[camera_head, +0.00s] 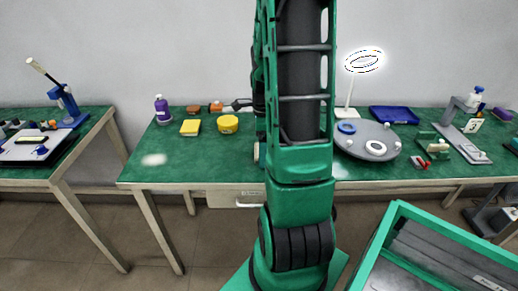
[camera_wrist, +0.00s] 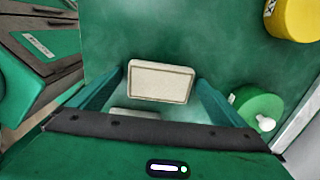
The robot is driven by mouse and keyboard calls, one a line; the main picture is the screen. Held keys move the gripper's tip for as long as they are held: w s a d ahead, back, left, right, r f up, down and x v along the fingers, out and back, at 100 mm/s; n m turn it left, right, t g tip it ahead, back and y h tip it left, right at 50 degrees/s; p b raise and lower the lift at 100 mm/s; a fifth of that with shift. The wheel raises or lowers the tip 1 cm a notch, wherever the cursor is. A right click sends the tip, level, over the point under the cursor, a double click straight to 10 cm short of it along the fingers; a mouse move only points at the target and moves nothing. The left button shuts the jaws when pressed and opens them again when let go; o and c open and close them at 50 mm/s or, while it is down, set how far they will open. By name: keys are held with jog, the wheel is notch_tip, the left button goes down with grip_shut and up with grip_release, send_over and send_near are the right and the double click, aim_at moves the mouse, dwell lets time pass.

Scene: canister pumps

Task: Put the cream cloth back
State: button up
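A cream rectangular pad with a raised border, which looks like the folded cream cloth (camera_wrist: 161,82), shows in the wrist view over the green table top. My gripper (camera_wrist: 160,77) has its two green fingers spread on either side of it, with a narrow gap visible at each side. Whether the pad rests on the table or stands above it, I cannot tell. A second pale piece (camera_wrist: 135,114) lies below it, mostly hidden by my gripper's body. In the head view my arm hides the gripper and the cloth.
A green round thing with a white knob (camera_wrist: 258,109) and a yellow round container (camera_wrist: 295,15) are to the right in the wrist view. The front left is clear.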

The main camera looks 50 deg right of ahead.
jog(key=shift+r, duration=0.1)
notch_tip(320, 180, up, 11)
jog(key=s+a+r+n, duration=0.2)
jog(key=s+a+n, duration=1.2)
jog(key=n, duration=0.7)
jog(key=shift+a+r+n, duration=0.3)
jog(key=shift+a, duration=1.05)
